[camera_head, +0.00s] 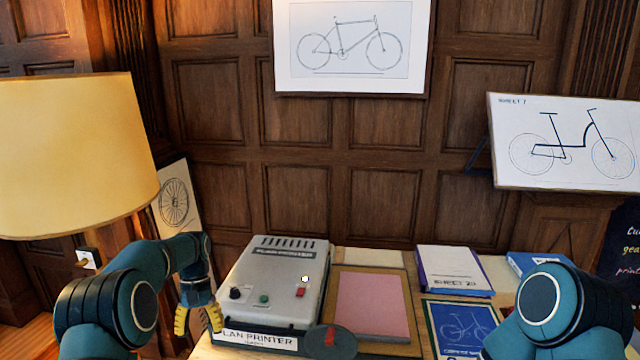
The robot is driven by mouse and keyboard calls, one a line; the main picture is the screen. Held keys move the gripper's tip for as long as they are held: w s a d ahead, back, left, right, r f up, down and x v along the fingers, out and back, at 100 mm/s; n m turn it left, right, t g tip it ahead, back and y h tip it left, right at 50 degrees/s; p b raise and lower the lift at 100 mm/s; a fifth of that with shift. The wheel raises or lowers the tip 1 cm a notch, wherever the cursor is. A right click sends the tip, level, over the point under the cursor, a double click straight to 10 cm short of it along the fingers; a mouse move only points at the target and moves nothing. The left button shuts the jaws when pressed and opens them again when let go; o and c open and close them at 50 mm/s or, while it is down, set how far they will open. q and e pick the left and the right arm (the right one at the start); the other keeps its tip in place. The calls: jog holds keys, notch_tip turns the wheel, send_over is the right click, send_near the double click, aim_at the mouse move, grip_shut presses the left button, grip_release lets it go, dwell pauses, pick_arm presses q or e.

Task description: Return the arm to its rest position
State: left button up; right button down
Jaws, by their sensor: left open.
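My left arm (138,295) comes in from the lower left, bent at a teal joint. My left gripper (197,318) hangs down with its yellow fingers apart and nothing visible between them. It is at the left side of the grey plan printer (282,275); whether it touches the printer's edge I cannot tell. My right arm (545,308) shows only as a teal joint at the lower right, in front of the table's right part. The right gripper is out of the picture.
A pink sheet on a board (372,305) lies right of the printer. Farther right are a white-topped binder (453,270) and a blue bicycle print (460,328). A yellow lamp shade (75,155) stands close at left. A tilted drawing board (565,142) stands at right.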

pick_arm(q)
jog(key=s+d+f+t+h+b, duration=0.1)
jog(key=s+d+f, duration=0.35)
jog(key=f, duration=0.55)
jog(key=s+d+f+t+h+b, duration=0.15)
jog(key=s+d+f, duration=0.35)
jog(key=f, duration=0.5)
jog(key=s+d+f+t+b, duration=0.1)
jog(key=s+d, duration=0.3)
jog(key=s, duration=0.4)
jog(key=s+d+f+t+b, duration=0.1)
jog(key=s+d+f+t, duration=0.1)
jog(key=s, duration=0.6)
jog(key=shift+s+d+f+t+h, duration=0.15)
jog(key=shift+d+f+t+h, duration=0.3)
jog(key=shift+d, duration=0.75)
pick_arm(e)
notch_tip(320, 180, down, 5)
jog(key=shift+a+f, duration=0.15)
